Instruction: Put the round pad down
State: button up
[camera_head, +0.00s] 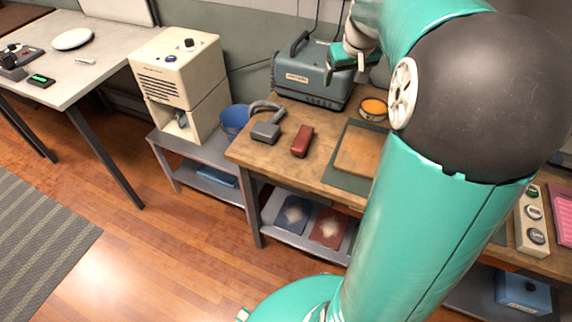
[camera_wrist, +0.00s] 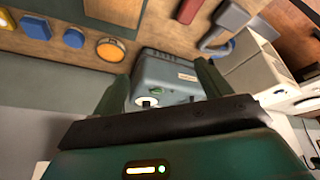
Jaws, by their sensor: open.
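A round orange pad with a pale rim (camera_head: 373,108) lies on the wooden workbench (camera_head: 262,156), to the right of the grey-blue machine. My gripper (camera_head: 345,62) is raised in front of the machine's upper right part. In the wrist view my gripper (camera_wrist: 160,85) has its two fingers spread, with nothing held between them. The grey-blue machine (camera_head: 308,76) shows behind the gap between the fingers.
A grey clamp-like tool (camera_head: 266,131), a red block (camera_head: 302,141) and a wooden board (camera_head: 358,150) on a green mat lie on the bench. A beige machine (camera_head: 180,68) and a blue bucket (camera_head: 234,121) stand left. My arm hides much of the bench's right side.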

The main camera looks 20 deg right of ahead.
jog(key=s+a+r+n, duration=0.1)
jog(key=s+a+r, duration=0.1)
jog(key=s+a, duration=0.45)
jog(key=s+a+r, duration=0.2)
jog(key=s+a, duration=0.1)
jog(key=a, duration=0.7)
jog(key=s+a+f+n+t+y, duration=0.1)
jog(key=s+a+f, duration=0.2)
jog(key=s+a, duration=0.6)
jog(key=shift+s+a+f+y, duration=0.25)
jog(key=shift+s+y, duration=0.05)
jog(key=shift+s, duration=0.95)
jog(key=shift+c, duration=0.5)
jog(key=c, duration=0.7)
jog(key=shift+d, duration=0.15)
jog(key=shift+c, duration=0.5)
